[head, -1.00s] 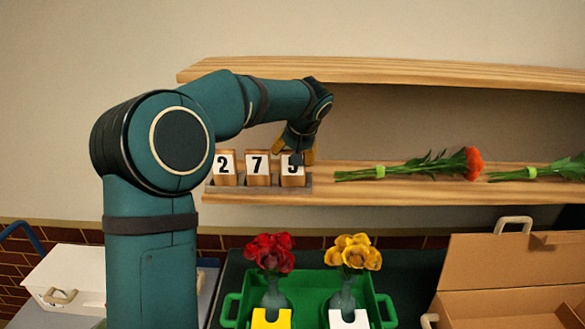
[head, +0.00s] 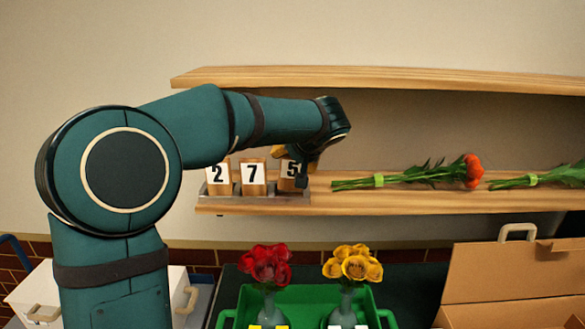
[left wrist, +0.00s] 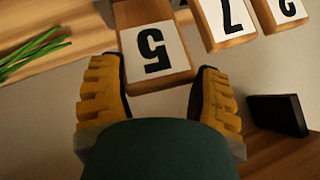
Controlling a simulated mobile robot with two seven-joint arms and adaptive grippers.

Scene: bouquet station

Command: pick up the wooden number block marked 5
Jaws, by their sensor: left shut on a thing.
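The wooden number block marked 5 (head: 291,171) is at the right end of a row of blocks on the shelf. My left gripper (head: 293,158) comes down over it from above and partly hides its top. In the left wrist view, block 5 (left wrist: 155,50) sits between the two yellow fingers (left wrist: 160,92), which are shut on it. I cannot tell whether it is clear of its grey holder (head: 240,203). My right gripper is not in view.
Block 7 (head: 252,178) and block 2 (head: 219,178) stand close to the left. A red flower (head: 472,171) lies on the shelf to the right. An upper shelf board (head: 400,80) runs above. A green tray (head: 305,300) with vases stands below.

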